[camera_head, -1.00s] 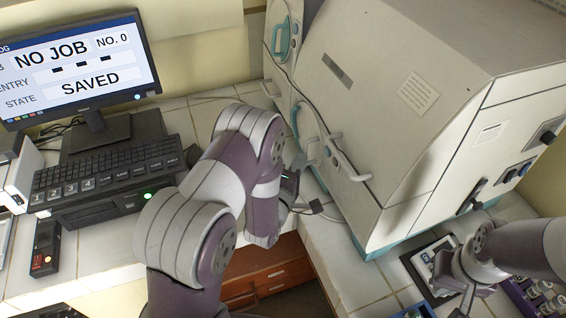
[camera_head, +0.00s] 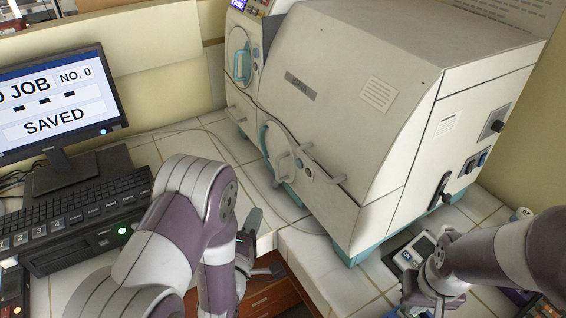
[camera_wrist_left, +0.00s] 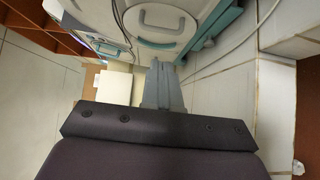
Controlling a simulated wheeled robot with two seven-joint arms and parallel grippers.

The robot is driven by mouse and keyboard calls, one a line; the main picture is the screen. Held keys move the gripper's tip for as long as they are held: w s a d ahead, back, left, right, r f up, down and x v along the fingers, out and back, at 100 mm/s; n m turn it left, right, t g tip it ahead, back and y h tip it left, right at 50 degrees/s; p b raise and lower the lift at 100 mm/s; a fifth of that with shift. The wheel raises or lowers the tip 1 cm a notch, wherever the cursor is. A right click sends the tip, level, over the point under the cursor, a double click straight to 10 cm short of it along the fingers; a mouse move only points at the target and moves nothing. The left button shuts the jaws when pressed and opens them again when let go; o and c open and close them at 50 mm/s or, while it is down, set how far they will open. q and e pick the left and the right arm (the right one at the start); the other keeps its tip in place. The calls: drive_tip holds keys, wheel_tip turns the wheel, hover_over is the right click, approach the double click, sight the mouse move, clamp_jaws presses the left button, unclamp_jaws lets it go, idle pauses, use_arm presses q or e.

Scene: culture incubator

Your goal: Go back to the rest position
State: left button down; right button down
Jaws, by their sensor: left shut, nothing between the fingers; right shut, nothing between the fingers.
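My left gripper (camera_head: 252,222) is partly hidden behind my left forearm in the head view. It is over the bench edge, in front of the incubator. In the left wrist view its fingers (camera_wrist_left: 163,84) are together with nothing between them, pointing towards the incubator front. My right arm comes in from the right in the head view. Its gripper (camera_head: 432,303) is low at the bottom edge, beside a small device with a screen, and its fingertips are hard to make out. The white incubator (camera_head: 350,110) has its round door (camera_head: 283,152) closed.
A monitor (camera_head: 60,100) reading "SAVED" and a black keyboard (camera_head: 75,205) stand at the left. The small screen device (camera_head: 412,252) lies in front of the incubator's right side. Brown drawers (camera_head: 268,300) are below.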

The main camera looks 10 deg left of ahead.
use_arm(q)
drive_tip(key=s+f+m+g, duration=0.6)
drive_tip(key=f+m+g, duration=0.4)
drive_tip(key=f+g, duration=0.15)
drive_tip(key=s+a+r+m+g+y, duration=0.1)
drive_tip(key=s+a+r+m+g, duration=0.1)
drive_tip(key=s+r+m+g, duration=0.6)
drive_tip(key=r+t, duration=0.1)
drive_tip(key=w+r+t, duration=0.1)
drive_tip(key=r, duration=0.1)
drive_tip(key=shift+n+t, duration=0.3)
drive_tip(key=shift+t, duration=0.05)
